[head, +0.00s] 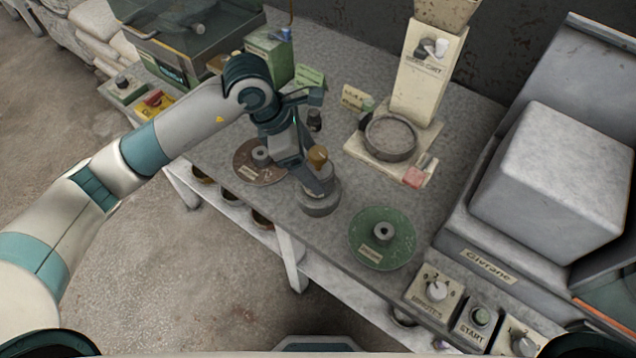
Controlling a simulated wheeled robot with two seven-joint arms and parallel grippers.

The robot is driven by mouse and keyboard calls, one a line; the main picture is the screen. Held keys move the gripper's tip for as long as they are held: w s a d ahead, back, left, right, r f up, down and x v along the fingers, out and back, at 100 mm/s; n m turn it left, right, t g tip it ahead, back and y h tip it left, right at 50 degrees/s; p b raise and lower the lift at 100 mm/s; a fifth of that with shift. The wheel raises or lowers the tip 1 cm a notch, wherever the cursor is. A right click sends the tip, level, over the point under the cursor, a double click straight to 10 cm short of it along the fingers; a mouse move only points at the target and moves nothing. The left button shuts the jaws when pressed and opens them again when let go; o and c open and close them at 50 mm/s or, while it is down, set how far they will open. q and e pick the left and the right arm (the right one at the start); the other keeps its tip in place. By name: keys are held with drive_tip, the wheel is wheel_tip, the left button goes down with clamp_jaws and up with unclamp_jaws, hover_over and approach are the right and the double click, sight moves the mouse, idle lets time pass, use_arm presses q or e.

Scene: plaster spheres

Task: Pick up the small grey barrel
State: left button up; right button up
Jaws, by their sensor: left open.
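A squat grey round piece (319,203), which looks like the small grey barrel, stands on the grey bench between a brown disc (247,172) and a green disc (384,256). My left gripper (319,180) points down right at it, its fingers open and overlapping its upper part in the head view. A tan knob (318,156) shows between the gripper's parts; I cannot tell what it belongs to. The fingers hide part of the grey piece, and I cannot tell whether they touch it. My right gripper is not in view.
A cream stand with a round dish (391,138) is behind, with a small dark cylinder (314,120) left of it. A large grey machine (556,185) fills the right, with knobs (437,290) at its front. A green box (270,58) stands at the back left.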

sight(318, 171)
use_arm(q)
drive_tip(key=shift+d+f+p, duration=0.15)
drive_tip(key=shift+f+p, duration=0.1)
drive_tip(key=shift+p, duration=0.1)
drive_tip(key=p+x, duration=0.1)
drive_tip(key=x, duration=0.2)
drive_tip(key=shift+w+p, duration=0.15)
drive_tip(key=shift+p, duration=0.25)
drive_tip(key=shift+f, duration=0.5)
drive_tip(key=shift+w, duration=0.1)
clamp_jaws()
drive_tip(key=shift+r, duration=0.15)
